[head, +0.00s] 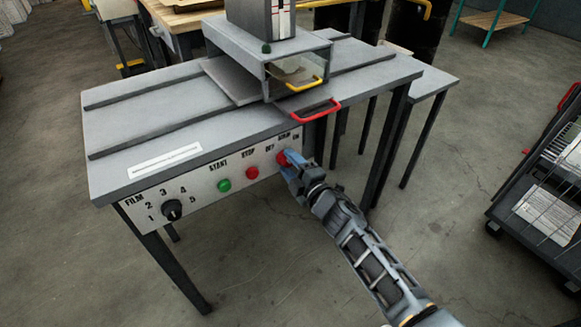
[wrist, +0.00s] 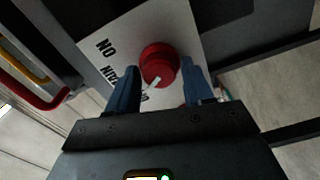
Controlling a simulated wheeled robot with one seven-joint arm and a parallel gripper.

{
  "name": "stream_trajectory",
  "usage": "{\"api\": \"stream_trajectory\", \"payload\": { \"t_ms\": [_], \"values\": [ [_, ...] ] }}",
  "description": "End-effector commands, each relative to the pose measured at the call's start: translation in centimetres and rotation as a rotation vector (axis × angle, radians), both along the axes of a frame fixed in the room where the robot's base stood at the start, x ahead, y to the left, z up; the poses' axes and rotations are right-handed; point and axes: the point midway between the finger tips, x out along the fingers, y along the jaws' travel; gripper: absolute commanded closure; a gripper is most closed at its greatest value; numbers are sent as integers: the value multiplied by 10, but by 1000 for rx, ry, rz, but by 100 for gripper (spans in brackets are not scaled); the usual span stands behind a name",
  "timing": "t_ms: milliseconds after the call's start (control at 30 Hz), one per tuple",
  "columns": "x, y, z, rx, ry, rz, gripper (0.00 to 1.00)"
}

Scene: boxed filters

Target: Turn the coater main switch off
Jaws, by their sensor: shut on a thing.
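The coater main switch is a red round knob (head: 283,158) at the right end of the white front panel, by the OFF, MAIN and ON labels. In the wrist view the red knob (wrist: 158,62) sits between my blue fingers. A white mark on it points down-left, toward the lower end of the label row, where a label is partly hidden by a finger. My gripper (head: 289,166) reaches the panel from the lower right and is shut on the knob. It also shows in the wrist view (wrist: 161,77).
The panel also has a red stop button (head: 252,173), a green start button (head: 224,185) and a black film dial (head: 172,210). A red handle (head: 318,112) sticks out above the switch. A dark rack (head: 545,195) stands at the right. The floor before the panel is clear.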

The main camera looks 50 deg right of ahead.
Motion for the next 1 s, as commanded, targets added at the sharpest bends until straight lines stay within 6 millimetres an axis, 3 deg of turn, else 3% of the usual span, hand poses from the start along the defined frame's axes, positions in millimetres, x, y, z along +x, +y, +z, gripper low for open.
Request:
{"api": "stream_trajectory", "payload": {
  "t_ms": [433,733,833,1000],
  "values": [
    [0,1,-2,-224,66,2,80],
    [0,1,-2,-259,76,2,80],
    [0,1,-2,-259,76,2,86],
    [1,1,-2,-258,76,2,87]
  ]
}}
